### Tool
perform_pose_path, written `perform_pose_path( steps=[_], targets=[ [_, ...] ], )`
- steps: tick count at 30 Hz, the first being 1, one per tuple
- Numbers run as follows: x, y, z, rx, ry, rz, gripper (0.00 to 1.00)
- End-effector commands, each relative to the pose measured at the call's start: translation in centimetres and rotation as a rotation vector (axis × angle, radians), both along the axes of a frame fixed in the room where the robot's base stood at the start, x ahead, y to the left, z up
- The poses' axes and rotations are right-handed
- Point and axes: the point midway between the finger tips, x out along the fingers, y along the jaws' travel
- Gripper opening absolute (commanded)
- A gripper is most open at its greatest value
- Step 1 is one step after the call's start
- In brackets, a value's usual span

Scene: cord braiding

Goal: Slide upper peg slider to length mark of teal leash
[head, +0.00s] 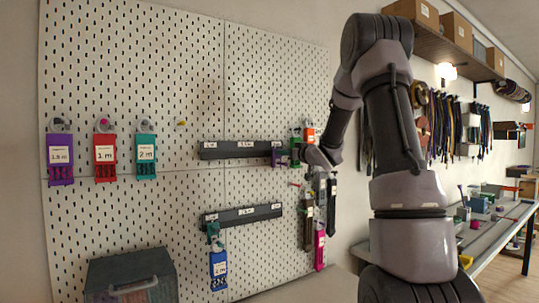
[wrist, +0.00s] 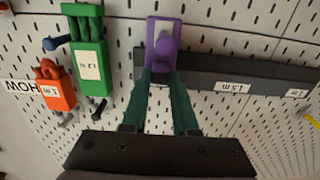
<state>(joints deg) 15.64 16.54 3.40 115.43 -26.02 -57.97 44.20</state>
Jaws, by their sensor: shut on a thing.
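The upper rail (head: 240,151) is a dark bar on the pegboard with small white labels. The purple upper slider (head: 277,158) sits at its right end. In the wrist view the slider (wrist: 164,28) has a round knob, and the rail (wrist: 205,72) runs to the right with upside-down labels. My gripper (wrist: 163,76) has its teal fingers closed on the slider's lower part. In the head view my arm hides most of the gripper. A teal card (head: 146,153) marked 2 m hangs at upper left.
Purple (head: 60,158) and red (head: 105,158) cards hang left of the teal one. A lower rail (head: 243,214) carries a teal slider (head: 213,230) near a blue holder (head: 218,268). Green (wrist: 90,65) and orange (wrist: 55,88) holders hang close beside my gripper. A grey box (head: 130,278) stands below.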

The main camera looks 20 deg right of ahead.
Motion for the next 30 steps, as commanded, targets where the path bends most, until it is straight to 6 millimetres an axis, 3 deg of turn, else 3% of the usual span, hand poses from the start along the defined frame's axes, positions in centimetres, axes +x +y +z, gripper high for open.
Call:
perform_pose_path(
  steps=[3,12,13,15,25,30],
  targets=[
    [0.3,-1.1,0.1,0.000,-0.002,-0.001,0.00],
    [0.4,-1.4,0.2,0.001,-0.003,-0.004,0.00],
    [0.4,-1.4,0.2,0.001,-0.003,-0.005,0.31],
    [0.4,-1.4,0.2,0.000,-0.003,-0.004,0.57],
    [0.2,-1.2,0.1,0.000,-0.001,-0.001,0.57],
    [-1.4,-1.8,0.1,-0.001,-0.001,-0.002,0.57]
  ],
)
